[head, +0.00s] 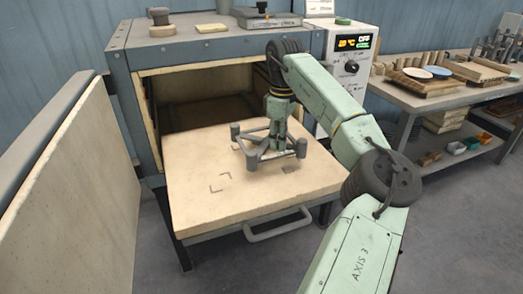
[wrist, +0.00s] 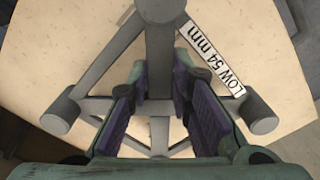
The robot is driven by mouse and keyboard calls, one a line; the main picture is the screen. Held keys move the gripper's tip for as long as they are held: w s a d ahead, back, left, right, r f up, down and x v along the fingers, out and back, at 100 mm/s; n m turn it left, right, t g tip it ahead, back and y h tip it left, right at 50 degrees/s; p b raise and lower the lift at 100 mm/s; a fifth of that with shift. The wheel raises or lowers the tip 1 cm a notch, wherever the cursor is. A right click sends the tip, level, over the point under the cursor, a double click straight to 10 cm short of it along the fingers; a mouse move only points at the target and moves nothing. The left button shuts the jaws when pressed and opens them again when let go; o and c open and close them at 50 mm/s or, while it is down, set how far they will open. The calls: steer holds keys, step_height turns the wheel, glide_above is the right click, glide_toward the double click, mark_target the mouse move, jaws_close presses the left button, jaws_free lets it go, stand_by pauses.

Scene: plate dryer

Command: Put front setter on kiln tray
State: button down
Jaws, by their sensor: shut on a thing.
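The setter (head: 251,158) is a dark grey frame with several short round posts. It is at my gripper, over the right half of the cream kiln tray (head: 205,210); I cannot tell whether it touches the tray. My gripper (head: 277,140) points down and is shut on the setter's middle part. In the wrist view, the setter (wrist: 60,112) spreads around my gripper (wrist: 163,100) and its purple pads, with a label reading "LOW 54 mm" at upper right. The pads hide part of the setter's centre.
The tray projects from the open kiln (head: 215,112), with corner marks on its bare left part. The kiln door (head: 75,180) stands open at left. A control box (head: 350,65) is at the kiln's right. A bench (head: 400,95) holding boards and dishes stands farther right.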

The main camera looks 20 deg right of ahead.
mark_target(262, 146)
steer(key=a, duration=0.3)
steer(key=a+p, duration=0.1)
steer(key=a, duration=0.1)
steer(key=shift+w+f, duration=0.15)
steer(key=shift+w, duration=0.2)
steer(key=shift+f+p, duration=0.7)
steer(key=shift+f, duration=1.05)
steer(key=c, duration=1.5)
jaws_free()
steer(key=shift+f, duration=0.15)
steer(key=shift+o, duration=0.2)
step_height(262, 146, up, 12)
steer(key=b, duration=0.3)
